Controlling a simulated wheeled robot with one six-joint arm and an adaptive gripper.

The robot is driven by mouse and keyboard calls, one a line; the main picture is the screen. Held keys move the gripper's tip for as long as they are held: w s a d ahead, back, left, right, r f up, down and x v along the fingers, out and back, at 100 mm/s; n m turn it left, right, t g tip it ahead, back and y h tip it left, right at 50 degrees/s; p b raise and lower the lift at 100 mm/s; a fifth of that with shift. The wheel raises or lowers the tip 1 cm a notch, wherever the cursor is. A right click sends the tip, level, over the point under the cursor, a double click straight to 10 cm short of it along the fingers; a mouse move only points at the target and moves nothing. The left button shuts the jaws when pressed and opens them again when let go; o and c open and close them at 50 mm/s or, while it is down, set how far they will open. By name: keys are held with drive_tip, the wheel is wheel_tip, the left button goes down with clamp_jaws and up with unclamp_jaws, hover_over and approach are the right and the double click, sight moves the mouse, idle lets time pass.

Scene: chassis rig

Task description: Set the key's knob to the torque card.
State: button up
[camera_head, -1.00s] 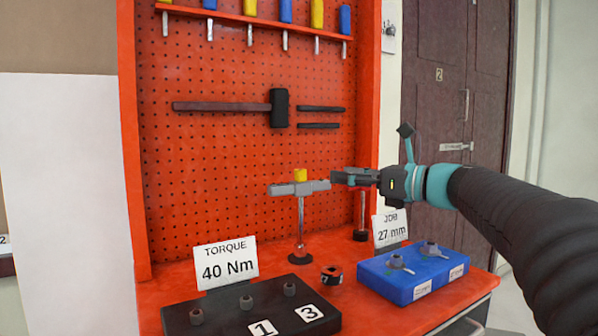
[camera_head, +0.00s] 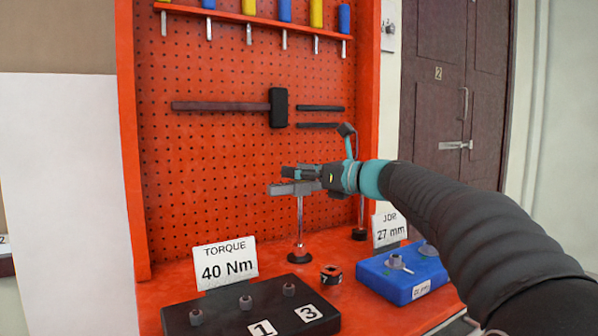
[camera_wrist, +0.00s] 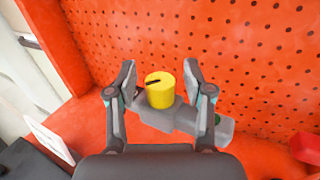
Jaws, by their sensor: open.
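The torque card (camera_head: 226,264) reads "TORQUE 40 Nm" and stands at the back of the black block. The key (camera_head: 281,190) is a grey bar on top of a metal post (camera_head: 300,222). Its yellow knob (camera_wrist: 160,91) shows in the wrist view with a black pointer mark on top, pointing to the left; the head view hides the knob behind my gripper. My gripper (camera_wrist: 160,75) is open, with one finger on each side of the knob and a gap visible on both sides. No scale markings can be read.
A black block (camera_head: 250,312) with several posts and labels 1 and 3 lies in front. A dark ring (camera_head: 331,274) and a blue case (camera_head: 402,270) sit to its right, near the JOB 27 mm card (camera_head: 391,229). The red pegboard (camera_head: 220,170) stands close behind the key.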

clamp_jaws()
drive_tip(key=shift+s+m+t+h, duration=0.1)
drive_tip(key=shift+m+t+h, duration=0.2)
drive_tip(key=shift+m+t, duration=0.15)
drive_tip(key=m+t+h+b, duration=0.1)
drive_tip(key=m+t+h, duration=0.1)
drive_tip(key=t, duration=0.1)
drive_tip(key=shift+a+m+h, duration=0.1)
drive_tip(key=shift+m+h, duration=0.15)
drive_tip(key=shift+h, duration=0.15)
drive_tip(key=shift+m+t+h+b, duration=0.2)
drive_tip(key=shift+m+t+h, duration=0.75)
drive_tip(key=shift+h, duration=0.4)
drive_tip(key=shift+m+t+h+b, duration=0.15)
drive_tip(key=shift+m+t+h, duration=0.55)
drive_tip(key=shift+m+h, duration=0.5)
drive_tip(key=shift+h, duration=0.55)
